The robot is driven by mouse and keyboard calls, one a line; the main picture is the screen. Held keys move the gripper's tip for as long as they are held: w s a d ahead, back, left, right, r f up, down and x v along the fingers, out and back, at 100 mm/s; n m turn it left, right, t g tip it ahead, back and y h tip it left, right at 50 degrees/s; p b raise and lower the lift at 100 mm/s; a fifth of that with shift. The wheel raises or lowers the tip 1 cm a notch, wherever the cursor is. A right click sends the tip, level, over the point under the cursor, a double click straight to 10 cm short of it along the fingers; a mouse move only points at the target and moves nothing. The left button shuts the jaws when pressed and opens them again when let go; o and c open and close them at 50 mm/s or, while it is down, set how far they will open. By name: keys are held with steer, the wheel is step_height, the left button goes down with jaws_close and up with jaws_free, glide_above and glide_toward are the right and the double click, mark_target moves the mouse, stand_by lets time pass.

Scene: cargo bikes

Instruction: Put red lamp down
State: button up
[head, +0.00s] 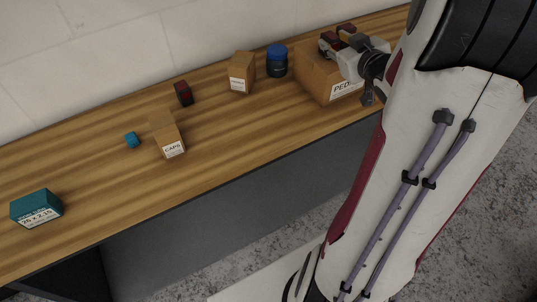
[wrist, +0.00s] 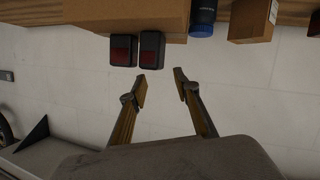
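Two black lamps with dark red faces, one lamp (wrist: 123,50) and another lamp (wrist: 152,49), stand side by side on the pedals box in the wrist view. My gripper (wrist: 162,86) is open, and nothing shows between its fingers. Its tips are apart from both lamps, close to the right one in that view. In the head view, dark red shapes show above the pedals box (head: 312,80), partly hidden by my gripper. Another small dark red and black block (head: 183,93) sits alone on the bench.
On the wooden bench (head: 100,185) stand a caps box (head: 166,135), a small blue cube (head: 132,140), a teal box (head: 36,207), a cardboard box (head: 241,72) and a blue-lidded jar (head: 277,60). A wall runs behind. Bare wood lies between the caps box and teal box.

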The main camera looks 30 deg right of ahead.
steer(key=s+a+r+m+g+h, duration=0.1)
steer(key=s+a+r+g, duration=0.15)
steer(key=a, duration=0.35)
steer(key=s+a+r+m+g, duration=0.1)
steer(key=s+a+r+g, duration=0.15)
steer(key=a, duration=0.45)
steer(key=s+a+f+g+y, duration=0.1)
steer(key=s+a+f+y, duration=0.1)
steer(key=s+a, duration=0.6)
steer(key=s+a+f+n+g+y, duration=0.1)
steer(key=s+a+f+g+y, duration=0.1)
steer(key=s+a, duration=0.7)
steer(key=shift+s+a+n+y, duration=0.3)
steer(key=shift+a+y, duration=0.1)
steer(key=shift+a, duration=0.4)
